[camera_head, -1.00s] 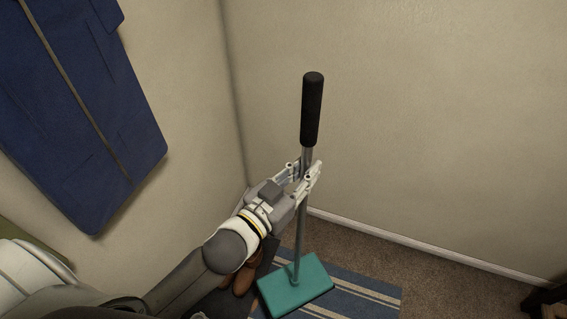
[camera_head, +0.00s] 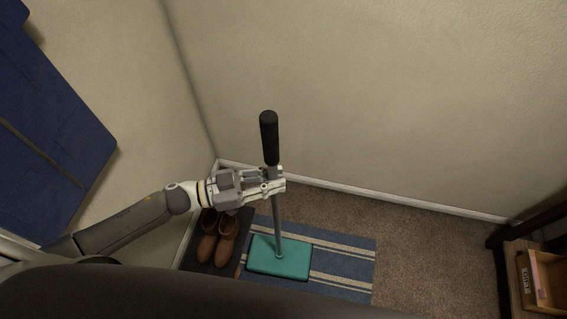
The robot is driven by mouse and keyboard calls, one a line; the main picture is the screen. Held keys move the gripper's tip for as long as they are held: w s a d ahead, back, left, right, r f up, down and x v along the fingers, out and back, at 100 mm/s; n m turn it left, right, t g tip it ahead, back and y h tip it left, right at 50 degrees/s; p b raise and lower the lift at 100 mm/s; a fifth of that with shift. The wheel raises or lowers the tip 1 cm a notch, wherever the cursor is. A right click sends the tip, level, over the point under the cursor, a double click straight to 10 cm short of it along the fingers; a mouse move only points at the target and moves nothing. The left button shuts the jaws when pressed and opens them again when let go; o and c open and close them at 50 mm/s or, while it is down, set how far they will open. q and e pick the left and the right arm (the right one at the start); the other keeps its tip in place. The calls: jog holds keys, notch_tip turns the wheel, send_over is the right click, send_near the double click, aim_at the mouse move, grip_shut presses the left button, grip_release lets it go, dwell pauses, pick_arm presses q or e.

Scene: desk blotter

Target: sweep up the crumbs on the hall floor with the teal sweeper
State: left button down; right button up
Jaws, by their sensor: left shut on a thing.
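The teal sweeper (camera_head: 296,262) stands nearly upright, its flat teal head over the striped rug and its grey pole rising to a black grip (camera_head: 269,138). My left gripper (camera_head: 280,181) is shut on the pole just below the black grip. I cannot tell whether the head touches the rug. No crumbs can be made out on the brown carpet (camera_head: 430,240). My right gripper is not in view.
A blue striped rug (camera_head: 345,268) lies under the sweeper head. Brown boots (camera_head: 217,240) stand on a dark mat to its left. A wooden unit with a tray (camera_head: 540,285) is at the right. Carpet between rug and unit looks clear.

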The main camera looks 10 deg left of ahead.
pick_arm(q)
jog(key=shift+m+g, duration=0.4)
jog(key=shift+g, duration=0.1)
jog(key=f+b, duration=0.1)
jog(key=f, duration=0.1)
jog(key=a+f+b, duration=0.1)
jog(key=b, duration=0.1)
jog(key=f+b, duration=0.1)
jog(key=f, duration=0.1)
jog(key=shift+s+a+f+b, duration=0.1)
jog(key=shift+a+f+b, duration=0.2)
jog(key=shift+b, duration=0.1)
